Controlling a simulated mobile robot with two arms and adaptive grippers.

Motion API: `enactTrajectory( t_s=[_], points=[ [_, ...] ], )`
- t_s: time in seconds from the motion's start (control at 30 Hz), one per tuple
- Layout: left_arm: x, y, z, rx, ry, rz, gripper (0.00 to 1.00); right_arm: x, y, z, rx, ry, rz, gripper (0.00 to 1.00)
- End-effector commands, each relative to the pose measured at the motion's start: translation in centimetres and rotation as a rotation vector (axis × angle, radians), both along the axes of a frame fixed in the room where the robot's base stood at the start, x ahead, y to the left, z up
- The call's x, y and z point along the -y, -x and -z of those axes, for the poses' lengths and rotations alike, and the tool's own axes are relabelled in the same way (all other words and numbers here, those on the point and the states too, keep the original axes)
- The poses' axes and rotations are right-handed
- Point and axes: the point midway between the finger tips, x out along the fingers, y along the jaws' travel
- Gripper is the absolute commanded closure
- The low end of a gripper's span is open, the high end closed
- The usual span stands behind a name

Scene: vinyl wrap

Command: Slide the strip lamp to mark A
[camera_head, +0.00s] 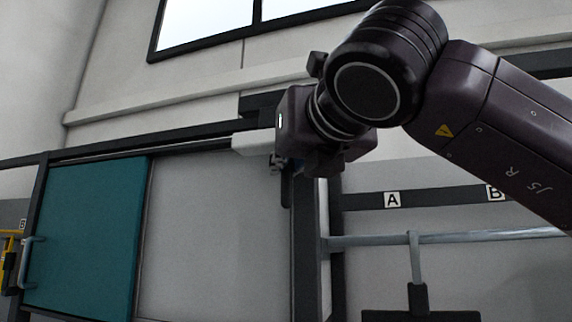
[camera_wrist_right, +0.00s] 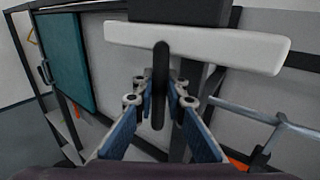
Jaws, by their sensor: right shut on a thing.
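The strip lamp shows as a white bar (camera_wrist_right: 200,45) across the top of the right wrist view. In the head view its left end (camera_head: 253,143) sticks out past my right gripper, and the rest is hidden behind it. A dark handle (camera_wrist_right: 160,85) hangs down from the bar. My right gripper (camera_wrist_right: 161,100) has its blue-padded fingers on both sides of this handle and is shut on it. In the head view the right gripper (camera_head: 281,165) is beside the dark post. Mark A (camera_head: 392,200) is on a dark strip to the right. My left gripper is not in view.
Mark B (camera_head: 495,194) is further right on the same strip. A grey pipe (camera_head: 460,237) runs below the marks. A teal sliding panel (camera_head: 85,235) and a grey panel (camera_head: 210,230) stand at the left in a dark frame.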

Motion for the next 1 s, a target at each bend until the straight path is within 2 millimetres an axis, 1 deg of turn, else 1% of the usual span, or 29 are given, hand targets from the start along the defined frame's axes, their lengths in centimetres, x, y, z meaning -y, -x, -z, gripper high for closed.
enactTrajectory(
  t_s=[0.17, 0.27, 0.4, 0.6, 0.7, 0.83, 1.0],
  points=[
    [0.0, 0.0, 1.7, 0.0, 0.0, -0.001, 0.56, 2.1, 0.7, 0.4, 0.002, -0.004, 0.002, 1.0],
    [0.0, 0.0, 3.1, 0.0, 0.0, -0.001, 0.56, 4.2, 1.3, 0.5, 0.001, -0.007, 0.002, 1.0],
    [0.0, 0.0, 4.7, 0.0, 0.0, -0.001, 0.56, 7.7, 2.5, 0.5, 0.002, -0.007, 0.003, 1.0],
    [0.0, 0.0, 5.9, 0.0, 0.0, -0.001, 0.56, 12.2, 3.9, 0.2, 0.002, -0.006, 0.002, 1.0],
    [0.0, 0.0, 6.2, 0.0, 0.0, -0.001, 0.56, 13.8, 4.5, 0.1, 0.001, -0.003, 0.002, 1.0],
    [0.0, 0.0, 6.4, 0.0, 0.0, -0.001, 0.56, 15.3, 5.0, 0.0, 0.003, -0.002, 0.002, 1.0],
    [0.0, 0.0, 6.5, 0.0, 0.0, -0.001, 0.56, 16.1, 5.3, -0.1, 0.002, -0.002, 0.002, 1.0]
  ],
)
